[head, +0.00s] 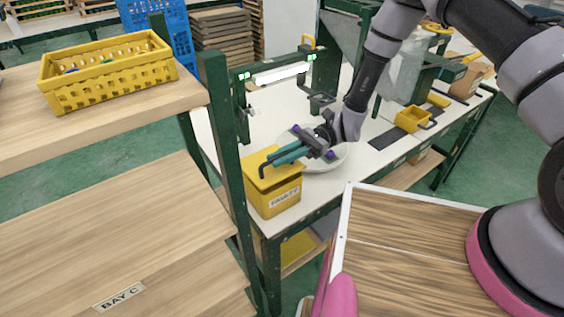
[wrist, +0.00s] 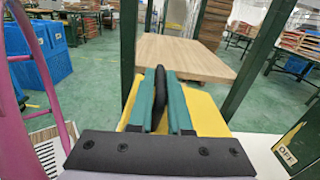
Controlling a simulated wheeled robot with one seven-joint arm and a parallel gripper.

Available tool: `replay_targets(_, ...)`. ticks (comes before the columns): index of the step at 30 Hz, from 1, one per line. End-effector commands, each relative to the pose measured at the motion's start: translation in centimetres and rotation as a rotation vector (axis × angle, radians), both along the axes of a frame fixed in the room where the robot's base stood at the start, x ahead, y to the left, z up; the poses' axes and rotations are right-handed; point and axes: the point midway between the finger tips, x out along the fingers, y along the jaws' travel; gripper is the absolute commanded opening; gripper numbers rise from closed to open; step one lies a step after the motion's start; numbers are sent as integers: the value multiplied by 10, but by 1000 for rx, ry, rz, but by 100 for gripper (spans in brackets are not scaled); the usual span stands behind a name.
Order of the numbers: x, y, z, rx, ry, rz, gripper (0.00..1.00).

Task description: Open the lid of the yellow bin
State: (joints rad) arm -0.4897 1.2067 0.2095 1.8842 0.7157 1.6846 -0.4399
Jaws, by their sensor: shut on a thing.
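The yellow bin (head: 278,203) stands on the white workbench, with a white label on its front. The lid also fills the middle of the wrist view (wrist: 204,108). My gripper (head: 272,164) is at the lid from the right, its teal fingers shut on the lid's black handle (wrist: 160,95). The handle's dark end (head: 262,171) shows past the fingertips in the head view. The gripper hides part of the lid.
A white round dish (head: 338,161) lies under my wrist. A green frame with a lamp (head: 280,74) stands behind the bin. A green shelf post (head: 228,150) and wooden shelves (head: 120,225) are close on the left. A yellow basket (head: 110,86) sits on the upper shelf.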

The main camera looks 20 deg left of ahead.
Motion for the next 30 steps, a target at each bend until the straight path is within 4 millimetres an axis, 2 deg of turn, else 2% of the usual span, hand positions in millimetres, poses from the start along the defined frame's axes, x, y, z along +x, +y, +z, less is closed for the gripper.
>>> replay_targets(15,25,30,43,-366,290,-2,0)
replay_targets(30,58,71,63,-737,587,-2,0)
